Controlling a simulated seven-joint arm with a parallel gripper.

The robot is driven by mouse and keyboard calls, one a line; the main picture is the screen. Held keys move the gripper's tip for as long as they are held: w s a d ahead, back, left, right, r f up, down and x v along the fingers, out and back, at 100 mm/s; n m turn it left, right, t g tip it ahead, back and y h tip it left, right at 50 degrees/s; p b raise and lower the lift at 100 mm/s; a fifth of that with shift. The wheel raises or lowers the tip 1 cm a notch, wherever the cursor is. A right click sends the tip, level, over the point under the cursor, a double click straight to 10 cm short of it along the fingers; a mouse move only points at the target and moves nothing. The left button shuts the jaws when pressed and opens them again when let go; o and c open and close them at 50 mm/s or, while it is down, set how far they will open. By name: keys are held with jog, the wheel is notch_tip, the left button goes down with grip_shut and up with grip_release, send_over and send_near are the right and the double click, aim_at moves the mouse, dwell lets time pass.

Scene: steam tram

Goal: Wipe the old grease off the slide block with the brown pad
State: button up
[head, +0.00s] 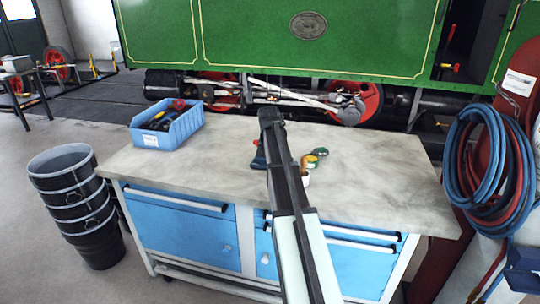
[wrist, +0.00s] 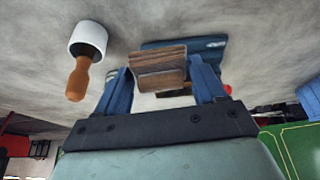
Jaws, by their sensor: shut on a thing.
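My gripper (head: 270,116) reaches out over the workbench in the head view. In the wrist view its two blue fingers (wrist: 160,70) are shut on a brown, wood-toned block-like thing, which looks like the brown pad (wrist: 158,56). The pad is hidden in the head view. Behind it in the wrist view lies a dark blue-grey object (wrist: 208,45) on the bench top. I cannot make out the slide block for sure. Rods and running gear (head: 290,95) show under the green tram beyond the bench. No grease can be told at this size.
The workbench (head: 385,180) is mostly bare. A white-headed tool (wrist: 88,38) with a brown handle, a dark teal object with red (head: 258,158) and small orange and green items (head: 312,160) lie near my arm. A blue bin (head: 168,130) stands at the left; hoses (head: 480,165) hang right.

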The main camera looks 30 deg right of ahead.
jog(key=shift+n+y, duration=0.3)
jog(key=shift+n, duration=0.4)
jog(key=w+d+r, duration=0.1)
jog(key=w+d, duration=0.1)
jog(key=w+d+r, duration=0.2)
jog(key=w+d, duration=0.1)
jog(key=w+d+r, duration=0.1)
jog(key=w+d, duration=0.2)
jog(key=shift+w+d+r, duration=0.15)
jog(key=shift+w, duration=0.1)
jog(key=w+a+r+n+y, duration=0.1)
jog(key=w+a+n+y, duration=0.15)
jog(key=n, duration=0.55)
jog(key=w+a+r+n+y, duration=0.15)
jog(key=n+y, duration=0.25)
jog(key=n, duration=0.5)
jog(key=shift+h, duration=0.35)
jog(key=shift+f, duration=4.1)
jog(key=shift+s+d, duration=0.2)
jog(key=shift+c, duration=0.3)
jog(key=shift+s+d+f, duration=0.1)
jog(key=shift+s+d, duration=1.25)
jog(key=shift+s, duration=0.2)
jog(key=shift+s+d, duration=1.35)
jog(key=shift+s, duration=0.15)
jog(key=shift+w+a, duration=1.5)
jog(key=shift+w, duration=0.2)
jog(key=shift+w+a, duration=1.5)
jog(key=shift+w, duration=0.2)
notch_tip(320, 180, up, 8)
